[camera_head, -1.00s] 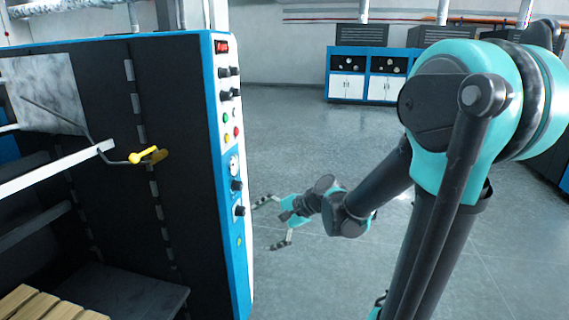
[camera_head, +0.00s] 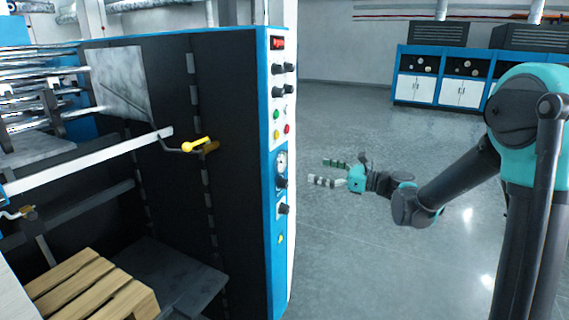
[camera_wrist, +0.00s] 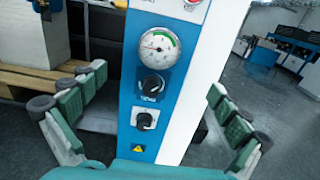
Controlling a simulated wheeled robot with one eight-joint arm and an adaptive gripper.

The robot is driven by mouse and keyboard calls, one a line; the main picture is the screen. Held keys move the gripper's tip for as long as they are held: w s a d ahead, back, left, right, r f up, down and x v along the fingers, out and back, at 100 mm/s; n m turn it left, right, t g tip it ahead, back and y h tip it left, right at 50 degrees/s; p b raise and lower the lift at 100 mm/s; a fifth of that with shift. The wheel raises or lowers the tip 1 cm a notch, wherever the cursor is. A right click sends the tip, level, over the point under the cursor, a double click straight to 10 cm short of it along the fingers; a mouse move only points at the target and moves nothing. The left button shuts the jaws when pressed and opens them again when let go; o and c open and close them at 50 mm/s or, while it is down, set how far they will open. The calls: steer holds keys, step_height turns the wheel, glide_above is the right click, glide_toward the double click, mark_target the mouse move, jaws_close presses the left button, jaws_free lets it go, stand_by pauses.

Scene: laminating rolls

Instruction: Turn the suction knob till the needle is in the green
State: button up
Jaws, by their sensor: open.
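A round white gauge (camera_wrist: 158,48) with a green arc at its upper right sits on the blue panel strip in the wrist view. Its needle is too fine to read surely. A black knob (camera_wrist: 152,86) is directly below it, and a second black knob (camera_wrist: 146,121) sits lower; their labels are unreadable. In the head view the gauge (camera_head: 282,162) and upper knob (camera_head: 281,183) show at the machine's right edge. My gripper (camera_head: 320,171) is open and empty, its fingers pointing at the panel from the right. In the wrist view my gripper (camera_wrist: 157,82) has fingers either side of the panel, apart from the knobs.
Above the gauge are more knobs and colored buttons (camera_head: 283,120). A yellow-handled lever (camera_head: 199,145) sticks out from the dark machine front (camera_head: 240,230). Wooden slats (camera_head: 90,290) lie at lower left. Blue cabinets (camera_head: 440,80) stand far back; the floor (camera_head: 400,270) on the right is clear.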

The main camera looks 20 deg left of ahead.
steer(key=shift+a, duration=1.5)
